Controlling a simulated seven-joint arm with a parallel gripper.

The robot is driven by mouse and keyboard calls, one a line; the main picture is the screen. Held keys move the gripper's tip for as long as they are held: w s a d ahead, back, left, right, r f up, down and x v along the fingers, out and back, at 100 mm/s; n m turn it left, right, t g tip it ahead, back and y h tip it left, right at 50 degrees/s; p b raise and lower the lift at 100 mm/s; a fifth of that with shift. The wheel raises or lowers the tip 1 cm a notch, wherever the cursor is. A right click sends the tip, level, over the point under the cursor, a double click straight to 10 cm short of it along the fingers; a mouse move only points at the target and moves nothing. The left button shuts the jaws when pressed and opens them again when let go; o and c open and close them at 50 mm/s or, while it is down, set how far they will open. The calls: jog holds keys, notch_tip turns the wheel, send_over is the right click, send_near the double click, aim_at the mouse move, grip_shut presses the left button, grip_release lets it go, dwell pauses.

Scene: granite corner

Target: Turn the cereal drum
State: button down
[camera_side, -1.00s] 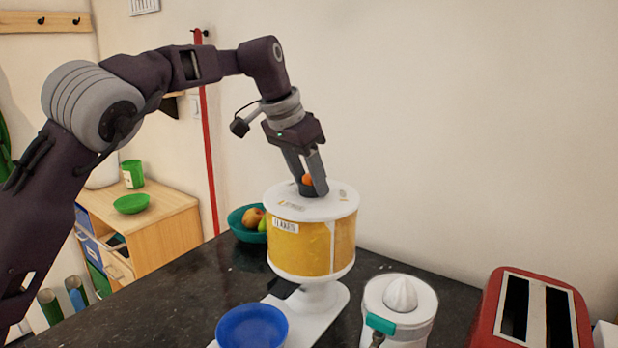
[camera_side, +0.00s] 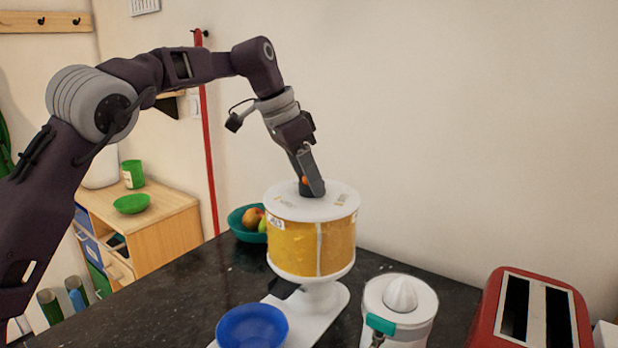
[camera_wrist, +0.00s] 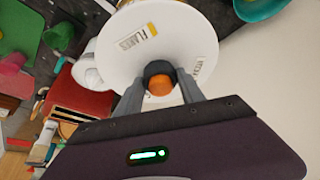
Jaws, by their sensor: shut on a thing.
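The cereal drum (camera_side: 295,248) is a white-lidded cylinder with yellow contents, standing upright on a white pedestal (camera_side: 318,297). A pale vertical seam shows near the middle of its visible side, and a small label sits at its left edge. Its lid also shows in the wrist view (camera_wrist: 115,60), with a "FLAKES" label and a second label. My gripper (camera_side: 311,188) comes down tilted from above and is shut on the knob, one finger on each side. In the side view the near finger hides part of the knob.
A blue bowl (camera_side: 252,330) sits at the pedestal's front left. A white juicer (camera_side: 400,305) stands close at the right, with a red toaster (camera_side: 532,315) beyond it. A teal fruit bowl (camera_side: 240,228) is behind the drum on the left. Dark counter is bare at the left.

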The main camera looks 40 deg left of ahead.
jog(key=m+g+h, duration=0.1)
jog(key=m, duration=0.2)
jog(key=shift+w+a+m, duration=0.1)
jog(key=shift+a+m, duration=0.05)
jog(key=shift+m, duration=0.25)
jog(key=shift+m+g+h, duration=0.3)
jog(key=shift+m+g, duration=0.2)
jog(key=shift+m, duration=1.2)
jog(key=c, duration=0.7)
grip_release()
